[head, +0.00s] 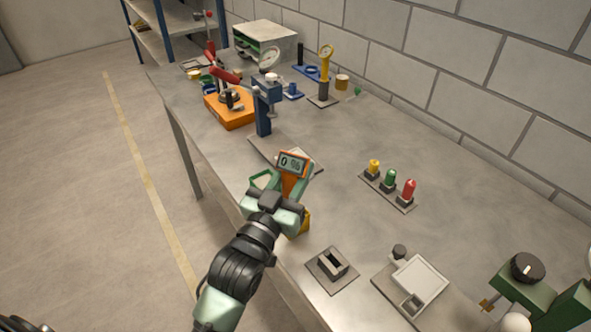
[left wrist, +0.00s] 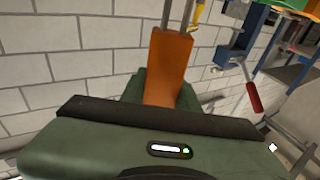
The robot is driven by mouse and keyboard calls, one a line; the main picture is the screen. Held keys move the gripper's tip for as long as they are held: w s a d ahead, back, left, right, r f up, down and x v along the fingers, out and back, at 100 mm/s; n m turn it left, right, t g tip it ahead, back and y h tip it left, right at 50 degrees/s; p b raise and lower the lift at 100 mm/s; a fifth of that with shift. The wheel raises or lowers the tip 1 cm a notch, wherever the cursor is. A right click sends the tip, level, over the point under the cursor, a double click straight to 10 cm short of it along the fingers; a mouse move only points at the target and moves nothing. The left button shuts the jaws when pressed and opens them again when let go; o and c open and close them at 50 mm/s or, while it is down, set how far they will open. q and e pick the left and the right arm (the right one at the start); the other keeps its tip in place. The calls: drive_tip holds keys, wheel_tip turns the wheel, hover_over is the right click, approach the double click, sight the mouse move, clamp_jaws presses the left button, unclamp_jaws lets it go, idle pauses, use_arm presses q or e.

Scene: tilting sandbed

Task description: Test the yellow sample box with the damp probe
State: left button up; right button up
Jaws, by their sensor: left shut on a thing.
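My left gripper (head: 285,196) is shut on the orange damp probe (head: 292,183), above the bench's front edge. My right gripper is not in view.
A dark slotted holder (head: 331,265) and a pale tray (head: 421,279) are at the near right. A rack with yellow, green and red pieces (head: 388,188) stands mid-bench. A blue press (head: 263,110) and orange base (head: 231,112) stand farther back.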

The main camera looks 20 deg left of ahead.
sight(289, 171)
use_arm(q)
drive_tip(key=shift+f, duration=0.1)
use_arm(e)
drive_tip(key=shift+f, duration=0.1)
use_arm(q)
drive_tip(key=shift+f+b, duration=0.45)
drive_tip(key=shift+f, duration=0.2)
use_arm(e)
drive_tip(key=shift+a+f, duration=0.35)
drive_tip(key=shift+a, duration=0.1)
use_arm(q)
drive_tip(key=shift+f+b, duration=0.45)
drive_tip(key=shift+f, duration=0.3)
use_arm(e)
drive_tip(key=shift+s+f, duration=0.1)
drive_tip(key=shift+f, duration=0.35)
use_arm(q)
drive_tip(key=shift+f, duration=0.35)
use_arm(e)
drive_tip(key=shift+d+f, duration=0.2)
use_arm(q)
drive_tip(key=shift+f+b, duration=0.2)
drive_tip(key=shift+b, duration=0.1)
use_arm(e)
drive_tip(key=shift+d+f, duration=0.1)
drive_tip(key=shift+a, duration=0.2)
